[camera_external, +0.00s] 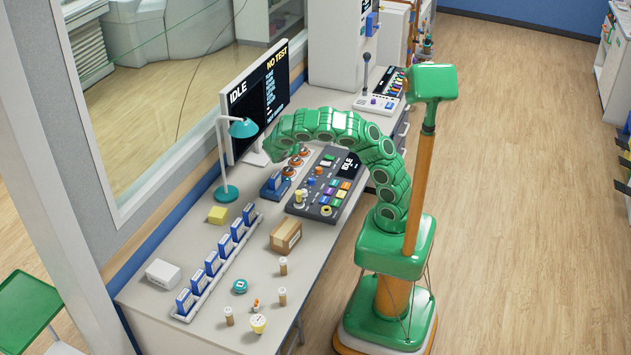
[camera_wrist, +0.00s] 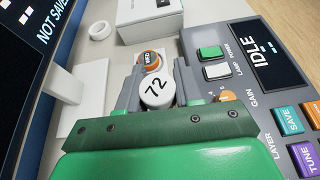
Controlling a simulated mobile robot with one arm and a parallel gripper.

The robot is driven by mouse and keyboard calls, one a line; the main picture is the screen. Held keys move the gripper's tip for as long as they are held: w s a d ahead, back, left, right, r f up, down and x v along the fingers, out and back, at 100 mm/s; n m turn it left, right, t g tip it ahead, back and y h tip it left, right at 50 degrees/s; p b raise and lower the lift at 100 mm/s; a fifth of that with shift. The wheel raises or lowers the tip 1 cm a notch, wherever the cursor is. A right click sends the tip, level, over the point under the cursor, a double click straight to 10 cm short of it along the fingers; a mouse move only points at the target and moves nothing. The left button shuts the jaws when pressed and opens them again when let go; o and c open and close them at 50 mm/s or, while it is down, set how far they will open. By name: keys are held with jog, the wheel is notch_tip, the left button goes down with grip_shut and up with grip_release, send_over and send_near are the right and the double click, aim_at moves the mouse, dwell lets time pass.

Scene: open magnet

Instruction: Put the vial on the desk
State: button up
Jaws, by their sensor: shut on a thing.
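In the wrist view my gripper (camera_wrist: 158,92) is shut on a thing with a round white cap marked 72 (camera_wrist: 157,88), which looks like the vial. Its body is hidden below the cap. In the external view my gripper is over the far part of the desk (camera_external: 262,287), near the control panel; its fingers and the held thing are not clear there.
An orange-and-white item marked MED (camera_wrist: 151,59) is just beyond the held cap. The control panel (camera_external: 325,188), monitor (camera_external: 256,97), teal lamp (camera_external: 228,193), cardboard box (camera_external: 286,236) and a rack of blue-white items (camera_external: 212,262) occupy the desk. Bare desk shows between rack and box.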

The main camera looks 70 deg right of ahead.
jog(key=s+d+m+g, duration=0.1)
jog(key=s+d+g, duration=0.1)
jog(key=s+d, duration=0.65)
jog(key=s+d+m+g+y, duration=0.15)
jog(key=s+d, duration=0.25)
jog(key=d, duration=1)
jog(key=s+d+m+g, duration=0.2)
jog(key=s+d, duration=0.4)
jog(key=d, duration=0.5)
jog(key=s+d+m+g, duration=0.1)
jog(key=s+d, duration=0.8)
jog(key=s, duration=0.3)
jog(key=shift+m+g+y, duration=0.25)
jog(key=shift+w+d+f, duration=0.85)
jog(key=shift+d+f, duration=0.75)
jog(key=shift+d, duration=0.6)
jog(key=shift+w+d+f, duration=0.85)
jog(key=shift+d+f, duration=0.75)
jog(key=shift+d, duration=0.55)
jog(key=shift+w+d+f, duration=0.85)
jog(key=shift+d+f, duration=0.75)
jog(key=shift+d, duration=0.6)
jog(key=shift+f, duration=1.4)
jog(key=shift+f, duration=0.15)
